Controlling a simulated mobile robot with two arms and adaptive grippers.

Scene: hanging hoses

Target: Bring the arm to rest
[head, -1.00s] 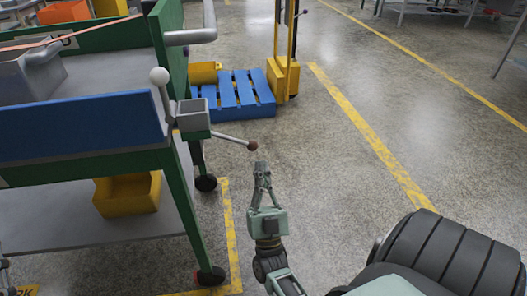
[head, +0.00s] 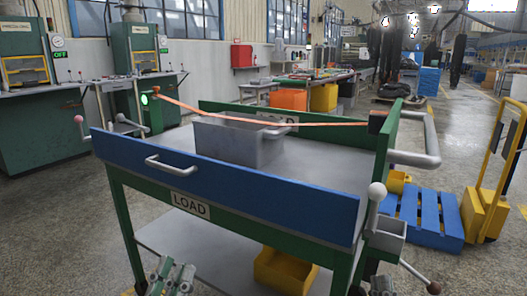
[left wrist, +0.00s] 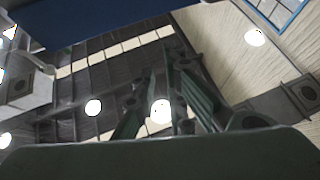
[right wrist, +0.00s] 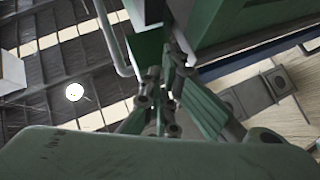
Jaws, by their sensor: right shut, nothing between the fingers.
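My left gripper (head: 172,272) is at the bottom edge of the head view, in front of the cart's lower shelf. Its two fingers stand apart with nothing between them. They also show in the left wrist view (left wrist: 161,75), against the ceiling. My right gripper (head: 382,284) is at the bottom edge of the head view, right of the cart's front leg and below the grey box with the lever. It is only partly in frame. In the right wrist view its fingers (right wrist: 160,78) are together and empty, with green structure close by.
The green and blue LOAD cart (head: 250,190) stands close ahead, with a grey bin (head: 235,145) on top and an orange strap (head: 300,124) across it. A lever with a dark ball (head: 434,288) sticks out at right. A blue pallet (head: 425,215) lies beyond.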

